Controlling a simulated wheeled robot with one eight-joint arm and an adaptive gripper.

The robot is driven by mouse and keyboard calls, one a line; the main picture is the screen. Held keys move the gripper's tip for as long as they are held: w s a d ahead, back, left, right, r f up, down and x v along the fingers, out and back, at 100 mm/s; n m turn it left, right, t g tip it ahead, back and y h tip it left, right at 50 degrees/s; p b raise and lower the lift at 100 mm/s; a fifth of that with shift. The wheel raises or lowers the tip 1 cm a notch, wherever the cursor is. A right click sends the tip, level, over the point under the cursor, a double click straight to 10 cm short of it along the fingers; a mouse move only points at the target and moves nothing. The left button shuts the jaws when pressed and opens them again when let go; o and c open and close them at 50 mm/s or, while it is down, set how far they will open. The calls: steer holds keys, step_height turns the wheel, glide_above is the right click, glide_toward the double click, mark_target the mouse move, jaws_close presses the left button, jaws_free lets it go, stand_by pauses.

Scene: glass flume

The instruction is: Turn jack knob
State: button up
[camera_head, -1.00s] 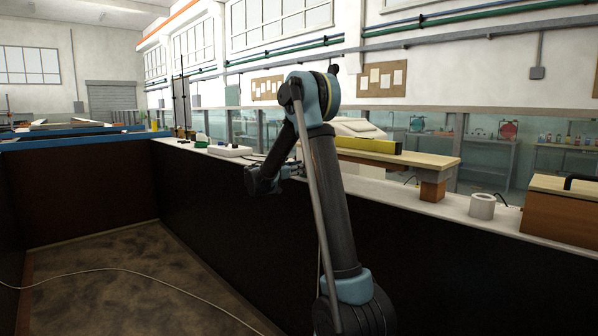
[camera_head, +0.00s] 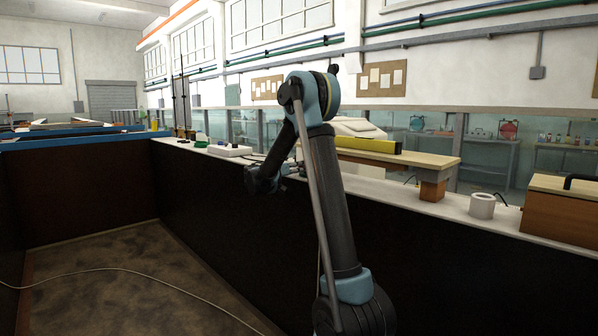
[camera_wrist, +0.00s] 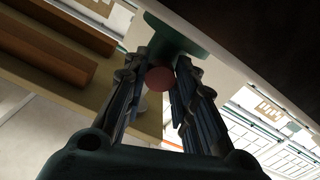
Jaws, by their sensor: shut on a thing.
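In the wrist view, my gripper (camera_wrist: 162,65) has its two dark fingers closed in around a dull red round knob (camera_wrist: 160,79). The knob sits between the fingertips, and the fingers hide its sides. A dark green part (camera_wrist: 178,37), which looks like the jack's body, lies just beyond the fingertips. The knob and jack cannot be made out there.
A pale ledge (camera_head: 378,190) runs along the dark wall. On it stand a white power strip (camera_head: 229,151), a wooden board with a yellow level (camera_head: 369,145), a white ring-shaped piece (camera_head: 482,206) and a wooden box (camera_head: 562,212). A cable lies on the floor at lower left.

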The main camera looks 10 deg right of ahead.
steer(key=o, duration=1.1)
steer(key=v, duration=1.2)
